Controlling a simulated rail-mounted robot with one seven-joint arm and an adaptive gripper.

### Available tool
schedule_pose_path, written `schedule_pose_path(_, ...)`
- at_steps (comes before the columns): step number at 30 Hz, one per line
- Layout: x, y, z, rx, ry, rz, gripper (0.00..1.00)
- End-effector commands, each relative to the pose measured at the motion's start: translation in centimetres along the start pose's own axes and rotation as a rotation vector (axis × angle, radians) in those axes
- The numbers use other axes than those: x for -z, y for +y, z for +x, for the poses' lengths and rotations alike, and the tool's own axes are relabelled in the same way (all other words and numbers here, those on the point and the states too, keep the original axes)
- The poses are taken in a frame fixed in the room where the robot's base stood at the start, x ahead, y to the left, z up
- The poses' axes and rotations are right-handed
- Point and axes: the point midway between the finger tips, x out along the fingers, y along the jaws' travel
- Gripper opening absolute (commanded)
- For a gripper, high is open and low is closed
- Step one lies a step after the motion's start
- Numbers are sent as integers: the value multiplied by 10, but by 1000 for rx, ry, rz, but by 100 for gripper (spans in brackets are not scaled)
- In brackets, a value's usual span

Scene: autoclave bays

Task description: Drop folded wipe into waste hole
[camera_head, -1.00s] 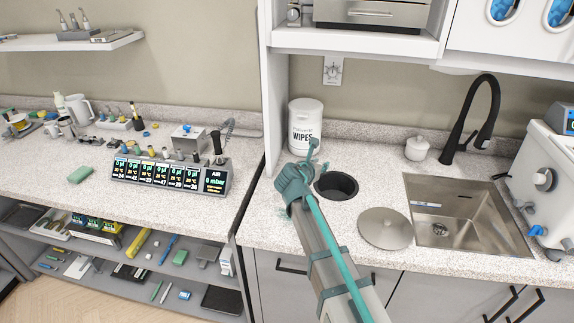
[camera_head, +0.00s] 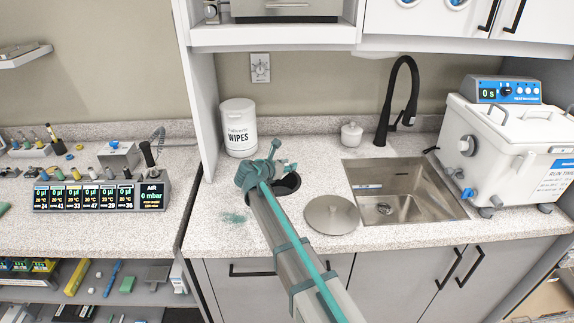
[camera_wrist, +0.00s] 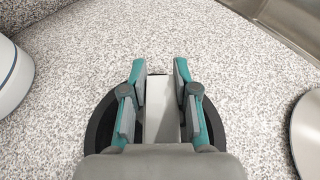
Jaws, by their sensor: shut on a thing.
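My gripper (camera_head: 276,165) is over the round black-rimmed waste hole (camera_head: 290,186) in the speckled counter. In the wrist view my gripper (camera_wrist: 160,70) is shut on the folded wipe (camera_wrist: 160,110), a pale flat piece between the fingers. The dark rim of the waste hole (camera_wrist: 100,125) shows on both sides of the fingers, and its middle is hidden by the gripper and wipe. The wipe cannot be made out in the head view. The gap between wipe and hole is hard to judge.
A white wipes canister (camera_head: 238,128) stands behind the hole on the left. A round metal lid (camera_head: 331,214) lies to its right, before the sink (camera_head: 400,190) and black tap (camera_head: 395,105). A faint teal smear (camera_head: 233,217) marks the counter at left.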

Motion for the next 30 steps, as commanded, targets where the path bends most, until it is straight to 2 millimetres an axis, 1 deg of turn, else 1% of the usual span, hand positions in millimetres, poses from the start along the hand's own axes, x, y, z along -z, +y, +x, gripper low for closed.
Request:
schedule_pose_path(1, 10, 0, 4, 0, 0, 0, 17)
schedule_pose_path(6, 19, 0, 8, -1, 0, 0, 17)
schedule_pose_path(16, 19, 0, 8, -1, 0, 0, 17)
schedule_pose_path(17, 19, 0, 8, -1, 0, 0, 34)
schedule_pose_path(21, 19, 0, 8, -1, 0, 0, 57)
schedule_pose_path(30, 19, 0, 8, -1, 0, 0, 58)
